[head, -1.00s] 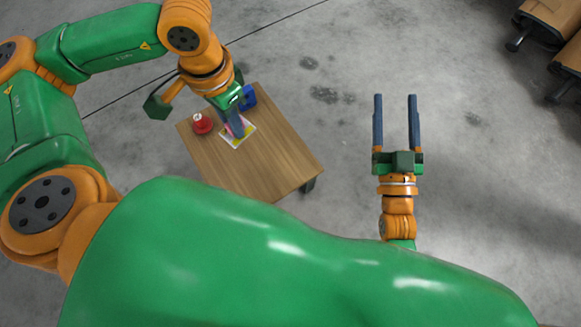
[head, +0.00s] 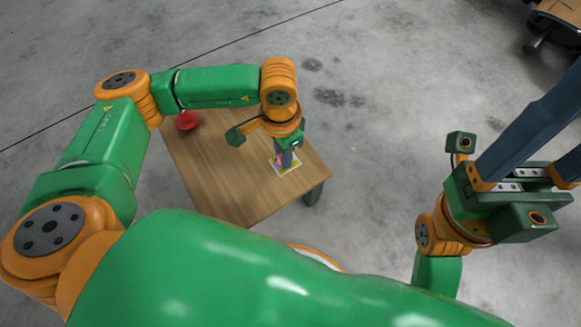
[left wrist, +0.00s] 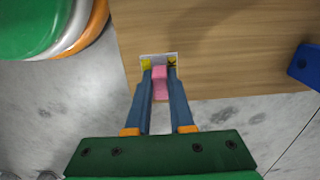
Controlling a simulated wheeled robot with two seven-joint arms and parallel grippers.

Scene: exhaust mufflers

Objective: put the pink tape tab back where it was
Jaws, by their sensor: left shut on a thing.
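My left gripper (head: 283,160) is shut on the pink tape tab (left wrist: 159,83), over the right part of the wooden table. In the left wrist view, the tab is between my two finger ends (left wrist: 159,75). A small white card with yellow patches (left wrist: 144,64) lies just beyond the fingertips, close to the table edge; it also shows in the head view (head: 294,166). I cannot tell whether the tab touches the card or whether the card rests flat. My right gripper (head: 548,145) is open and empty, off to the right over the floor, its fingertips cut off by the frame.
The wooden table (head: 215,170) is mostly bare. A red object (head: 187,121) stands at its far left, partly behind my left arm. A blue object (left wrist: 305,66) shows at the right edge of the left wrist view. A brown wheeled item (head: 558,18) stands at the back right.

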